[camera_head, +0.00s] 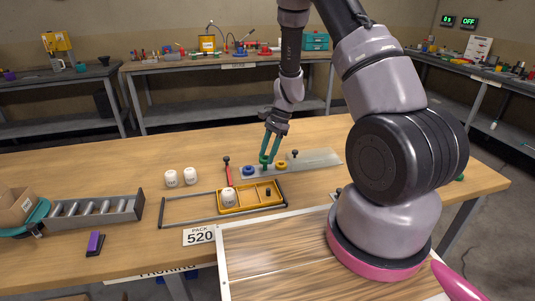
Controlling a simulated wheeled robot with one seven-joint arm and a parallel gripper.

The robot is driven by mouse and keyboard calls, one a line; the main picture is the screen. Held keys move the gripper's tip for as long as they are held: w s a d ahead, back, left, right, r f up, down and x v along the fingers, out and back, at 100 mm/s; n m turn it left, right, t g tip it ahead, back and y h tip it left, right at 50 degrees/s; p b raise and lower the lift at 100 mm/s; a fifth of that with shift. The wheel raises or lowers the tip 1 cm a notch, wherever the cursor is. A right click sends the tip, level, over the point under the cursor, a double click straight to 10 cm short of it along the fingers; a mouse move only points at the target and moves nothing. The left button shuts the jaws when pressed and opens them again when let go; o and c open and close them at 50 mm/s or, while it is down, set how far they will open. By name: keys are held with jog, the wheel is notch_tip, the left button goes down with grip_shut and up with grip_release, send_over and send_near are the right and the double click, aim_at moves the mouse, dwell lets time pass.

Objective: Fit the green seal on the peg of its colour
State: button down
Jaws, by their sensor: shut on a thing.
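My gripper (267,157) points down over the grey plate (322,158) on the workbench. It is shut on the green seal (264,160), a small dark green piece at its fingertips. The seal is between a blue seal (248,170) on the left and a yellow seal (281,165) on the right, both on the plate. The fingers and the seal cover the spot below, so I cannot tell whether the seal is around the green peg or just above it.
Two white containers (181,178) stand left. A grey rack (96,211) and purple block (95,243) are farther left. The bench's back left is clear.

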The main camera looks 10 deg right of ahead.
aim_at(267, 169)
jog(key=shift+f, duration=1.7)
dwell(1.2)
grip_release()
dwell(0.4)
jog(key=shift+r, duration=0.1)
jog(key=shift+r, duration=2.75)
